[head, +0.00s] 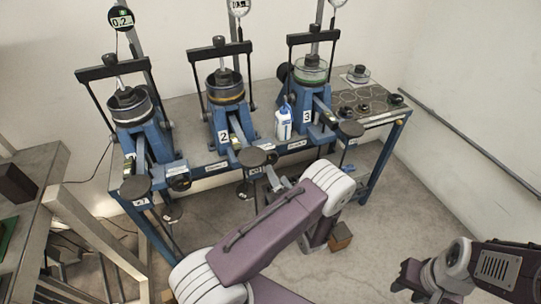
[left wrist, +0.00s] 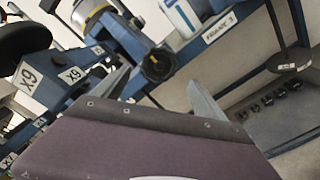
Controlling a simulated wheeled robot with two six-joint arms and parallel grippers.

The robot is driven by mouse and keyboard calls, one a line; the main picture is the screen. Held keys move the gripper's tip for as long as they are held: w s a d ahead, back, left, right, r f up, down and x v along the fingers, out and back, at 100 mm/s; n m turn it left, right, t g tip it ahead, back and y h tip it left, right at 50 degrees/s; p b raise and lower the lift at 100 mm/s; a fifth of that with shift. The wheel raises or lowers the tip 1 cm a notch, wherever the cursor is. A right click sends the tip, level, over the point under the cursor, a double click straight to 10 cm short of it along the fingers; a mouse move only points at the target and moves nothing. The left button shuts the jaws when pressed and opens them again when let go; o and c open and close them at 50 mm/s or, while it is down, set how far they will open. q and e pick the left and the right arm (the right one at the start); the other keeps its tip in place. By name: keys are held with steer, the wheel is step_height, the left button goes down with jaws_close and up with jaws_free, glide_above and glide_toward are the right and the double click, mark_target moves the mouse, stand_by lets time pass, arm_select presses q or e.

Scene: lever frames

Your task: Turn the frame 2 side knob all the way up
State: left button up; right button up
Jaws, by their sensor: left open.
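Frame 2 (head: 222,135) is the middle blue lever frame, labelled 2. Its black lobed side knob (left wrist: 158,66) shows in the left wrist view on the end of a blue beam, right of the X9 block (left wrist: 72,75). My left gripper (left wrist: 158,77) is open, its two grey fingers apart. The knob appears between and beyond the fingertips; I see no contact, and depth is unclear. In the head view my purple left arm hides most of that gripper. My right gripper (head: 408,277) is at the lower right, away from the frames; its jaw opening is unclear.
Frame 1 (head: 145,135) stands left and frame 3 (head: 310,100) right on the same blue-edged bench. A white bottle (head: 284,124) stands between frames 2 and 3. Lever pads, such as the middle one (head: 252,157), overhang the bench front.

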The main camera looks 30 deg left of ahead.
mark_target(270, 160)
arm_select(q)
steer(key=shift+w+a, duration=0.2)
steer(key=shift+a, duration=0.1)
steer(key=b+x, duration=0.1)
steer(key=x, duration=0.7)
steer(key=shift+w+a+b, duration=0.25)
steer(key=shift+b, duration=0.1)
steer(key=shift+c, duration=0.3)
jaws_close()
steer(key=shift+r, duration=0.1)
steer(key=m+p, duration=0.1)
steer(key=m, duration=0.3)
steer(key=shift+r+m+p, duration=0.1)
steer(key=shift+m+p, duration=0.2)
steer(key=shift+p, duration=0.05)
steer(key=m+p, duration=0.1)
steer(key=m, duration=0.3)
steer(key=shift+m, duration=0.3)
steer(key=m, duration=0.3)
steer(key=shift+p, duration=0.35)
steer(key=shift+o, duration=0.3)
jaws_free()
steer(key=shift+w+f, duration=0.1)
steer(key=shift+f, duration=0.1)
